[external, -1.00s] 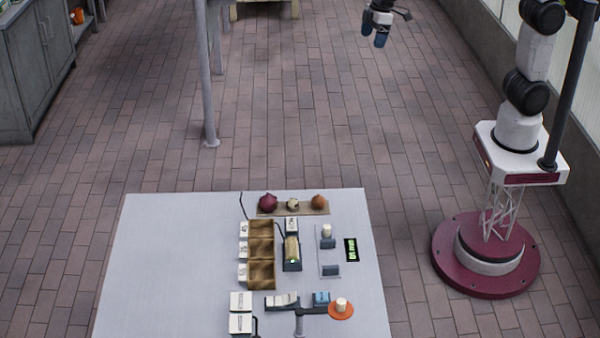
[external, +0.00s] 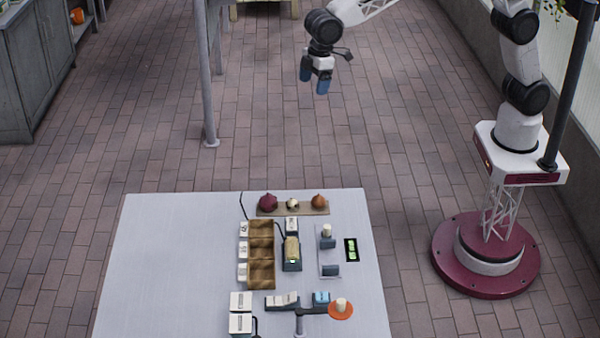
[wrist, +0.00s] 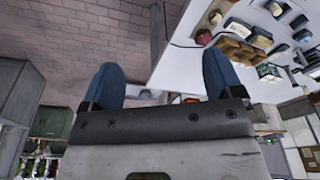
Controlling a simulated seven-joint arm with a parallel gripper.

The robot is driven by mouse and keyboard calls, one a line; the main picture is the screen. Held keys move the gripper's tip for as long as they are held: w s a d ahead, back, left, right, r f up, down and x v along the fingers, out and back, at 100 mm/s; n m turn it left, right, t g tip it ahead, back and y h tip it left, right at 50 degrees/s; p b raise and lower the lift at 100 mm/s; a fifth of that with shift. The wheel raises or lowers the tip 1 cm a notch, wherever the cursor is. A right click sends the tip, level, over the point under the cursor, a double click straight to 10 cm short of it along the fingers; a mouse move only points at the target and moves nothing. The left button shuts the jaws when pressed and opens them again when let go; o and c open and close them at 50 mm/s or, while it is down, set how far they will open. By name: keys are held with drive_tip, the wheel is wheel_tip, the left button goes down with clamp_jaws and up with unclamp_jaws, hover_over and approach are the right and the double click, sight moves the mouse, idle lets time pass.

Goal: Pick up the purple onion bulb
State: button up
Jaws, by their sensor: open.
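The purple onion bulb (external: 267,202) sits at the left end of a wooden board (external: 304,209) along the back edge of the white table. A pale bulb (external: 292,203) and an orange-brown bulb (external: 318,200) sit to its right on the same board. My gripper (external: 315,84) is open and empty, high above and beyond the table's back edge. In the wrist view the blue fingers of my gripper (wrist: 165,85) stand wide apart, and the purple bulb (wrist: 204,37) shows just above the right finger.
The white table (external: 170,260) is bare on its left side. A brown compartment tray (external: 261,255), a small scale-like device (external: 292,252) and a stand with an orange disc (external: 341,312) fill the middle and front. A grey post (external: 209,80) rises behind the table.

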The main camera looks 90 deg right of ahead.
drive_tip(key=w+a+f+n, duration=0.1)
drive_tip(key=w+a+f, duration=0.7)
drive_tip(key=a, duration=0.1)
drive_tip(key=n, duration=0.2)
hover_over(267, 198)
drive_tip(key=d, duration=0.1)
drive_tip(key=f, duration=1.1)
drive_tip(key=shift+s+d+f, duration=0.1)
drive_tip(key=shift+s+d, duration=0.1)
drive_tip(key=shift+s, duration=0.1)
drive_tip(key=shift+w+a+f, duration=0.1)
drive_tip(key=shift+f, duration=1.2)
drive_tip(key=shift+w+a+f, duration=0.1)
drive_tip(key=shift+a+f, duration=0.05)
drive_tip(key=shift+f, duration=1.15)
drive_tip(key=shift+w+a+f, duration=0.1)
drive_tip(key=shift+f, duration=1.15)
